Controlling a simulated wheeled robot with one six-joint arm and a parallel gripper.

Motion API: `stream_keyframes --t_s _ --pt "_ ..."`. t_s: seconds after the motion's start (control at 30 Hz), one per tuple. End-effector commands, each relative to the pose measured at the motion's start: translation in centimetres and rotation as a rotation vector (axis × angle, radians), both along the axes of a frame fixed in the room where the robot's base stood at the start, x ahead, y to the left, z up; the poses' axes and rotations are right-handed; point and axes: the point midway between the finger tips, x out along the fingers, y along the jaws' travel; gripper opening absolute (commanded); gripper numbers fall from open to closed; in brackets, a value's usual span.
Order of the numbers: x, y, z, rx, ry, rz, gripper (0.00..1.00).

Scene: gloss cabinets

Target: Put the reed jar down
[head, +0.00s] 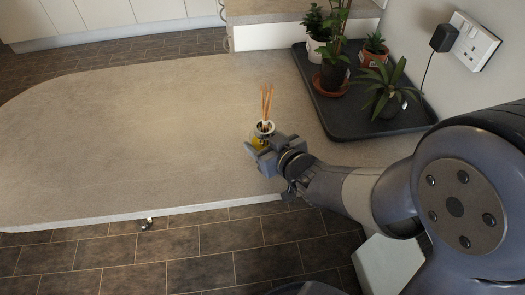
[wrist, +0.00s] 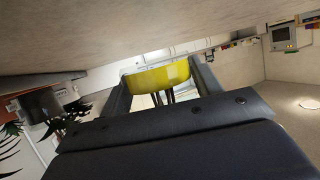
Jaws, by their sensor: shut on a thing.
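The reed jar (head: 264,128) is a small glass jar with yellow liquid and several thin orange-brown reeds standing out of its top. It is upright at my gripper (head: 258,146), over the right part of the grey countertop (head: 150,125). My gripper is shut on it, and the fingers hide part of its lower body. In the wrist view the yellow of the jar (wrist: 160,76) shows between the two fingers of my gripper (wrist: 160,88), close to the counter surface (wrist: 130,30). I cannot tell whether its base touches the counter.
A dark tray (head: 345,125) with several potted plants stands on the counter to the right, near the wall. A black plug (head: 444,38) sits in a wall socket (head: 474,42). The counter left of the jar is clear out to its rounded edge.

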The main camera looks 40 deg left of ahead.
Motion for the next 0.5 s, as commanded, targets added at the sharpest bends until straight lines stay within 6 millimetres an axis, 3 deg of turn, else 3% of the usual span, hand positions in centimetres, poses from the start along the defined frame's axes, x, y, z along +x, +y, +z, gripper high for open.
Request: stream_keyframes --t_s 0.27,0.5 --pt "0.0 0.0 -3.4 -0.001 0.000 0.000 0.29" --pt "0.0 0.0 -3.6 0.002 -0.002 -0.001 0.29"
